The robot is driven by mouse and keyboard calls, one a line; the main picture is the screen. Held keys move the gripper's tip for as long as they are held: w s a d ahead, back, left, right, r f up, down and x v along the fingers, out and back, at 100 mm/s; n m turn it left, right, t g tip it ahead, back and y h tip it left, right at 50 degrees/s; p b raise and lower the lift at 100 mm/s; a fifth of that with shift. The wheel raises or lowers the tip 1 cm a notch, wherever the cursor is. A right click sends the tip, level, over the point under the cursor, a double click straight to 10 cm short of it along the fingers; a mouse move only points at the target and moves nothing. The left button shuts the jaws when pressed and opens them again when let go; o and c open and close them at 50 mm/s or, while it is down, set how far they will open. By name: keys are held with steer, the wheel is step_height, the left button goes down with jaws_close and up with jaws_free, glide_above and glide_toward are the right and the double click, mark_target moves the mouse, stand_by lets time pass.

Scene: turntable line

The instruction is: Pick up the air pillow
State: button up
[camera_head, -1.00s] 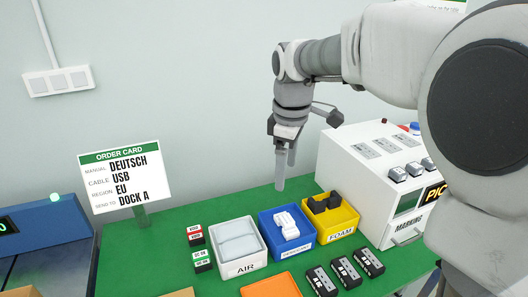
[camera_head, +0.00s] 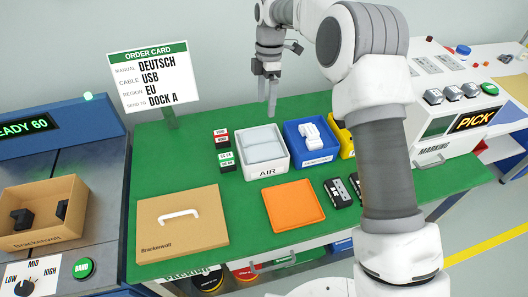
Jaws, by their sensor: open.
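The air pillows (camera_head: 262,147) are pale, translucent cushions lying in the white bin marked AIR (camera_head: 268,171) on the green table. My gripper (camera_head: 266,103) hangs fingers down above and behind this bin, near the wall side of the table. It is open and empty, with no contact with the pillows. The two fingers partly overlap in this view, so the gap between them is hard to see.
A blue bin (camera_head: 293,134) with white pieces stands right of the AIR bin. My arm partly hides a yellow bin (camera_head: 345,147). An orange tray (camera_head: 293,228) and a cardboard box lid (camera_head: 201,249) lie in front. An open carton (camera_head: 75,229) sits at the left.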

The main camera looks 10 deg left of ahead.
glide_above(264, 148)
steer(key=w, duration=0.1)
step_height(264, 148, down, 11)
steer(key=shift+w+r, duration=0.1)
steer(key=shift+w, duration=0.05)
steer(key=f, duration=0.1)
steer(key=s+f, duration=0.1)
steer(key=f, duration=0.3)
steer(key=shift+s+d, duration=0.1)
steer(key=shift+s, duration=0.15)
steer(key=shift+f, duration=0.2)
steer(key=shift+o, duration=0.6)
steer(key=c, duration=1)
steer(key=shift+w+f, duration=0.1)
steer(key=shift+w, duration=0.05)
steer(key=shift+c, duration=0.5)
